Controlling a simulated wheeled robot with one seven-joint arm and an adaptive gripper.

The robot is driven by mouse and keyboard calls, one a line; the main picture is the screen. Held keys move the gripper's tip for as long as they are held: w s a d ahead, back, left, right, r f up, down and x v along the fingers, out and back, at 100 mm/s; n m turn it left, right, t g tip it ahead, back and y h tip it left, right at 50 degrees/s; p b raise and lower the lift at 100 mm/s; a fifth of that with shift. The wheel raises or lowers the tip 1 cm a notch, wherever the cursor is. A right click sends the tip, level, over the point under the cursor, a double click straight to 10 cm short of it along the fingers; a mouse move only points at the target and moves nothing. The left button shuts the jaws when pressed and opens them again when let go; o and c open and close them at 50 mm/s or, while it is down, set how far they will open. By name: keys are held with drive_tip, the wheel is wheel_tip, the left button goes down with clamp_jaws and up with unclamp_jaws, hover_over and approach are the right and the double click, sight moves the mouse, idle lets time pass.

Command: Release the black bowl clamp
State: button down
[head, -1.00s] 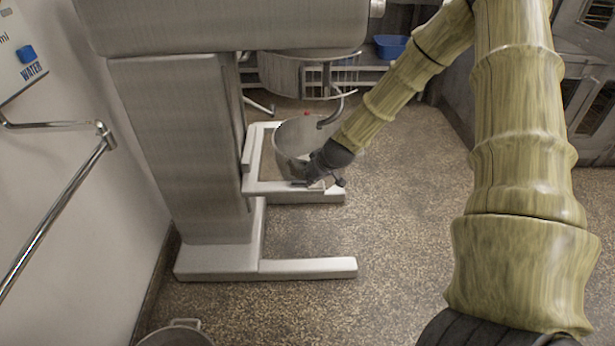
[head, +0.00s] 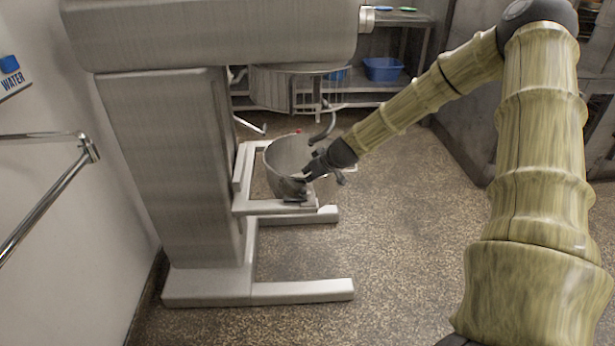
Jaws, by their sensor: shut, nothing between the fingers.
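The steel mixing bowl (head: 284,160) sits in the fork-shaped bowl cradle (head: 262,208) of a large floor mixer, under the curved hook (head: 326,127). My gripper (head: 308,176) is at the right front side of the bowl, close to its wall and above the near cradle arm. It is shut with nothing in it. A small dark piece, seemingly the black bowl clamp (head: 296,198), lies at the near cradle arm just below my gripper. It is too small to tell whether it is fastened or whether my gripper touches it. A red spot (head: 298,131) shows at the bowl's far rim.
The mixer column (head: 170,160) and its floor legs (head: 300,290) stand left of my arm. A wall rail (head: 45,190) is at the far left. A blue bin (head: 383,69) sits on a back shelf. Open floor (head: 410,240) lies right of the mixer.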

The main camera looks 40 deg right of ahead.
drive_tip(key=shift+b+x, duration=0.55)
drive_tip(key=shift+x, duration=4.05)
drive_tip(key=shift+d, duration=0.2)
drive_tip(key=shift+a, duration=0.2)
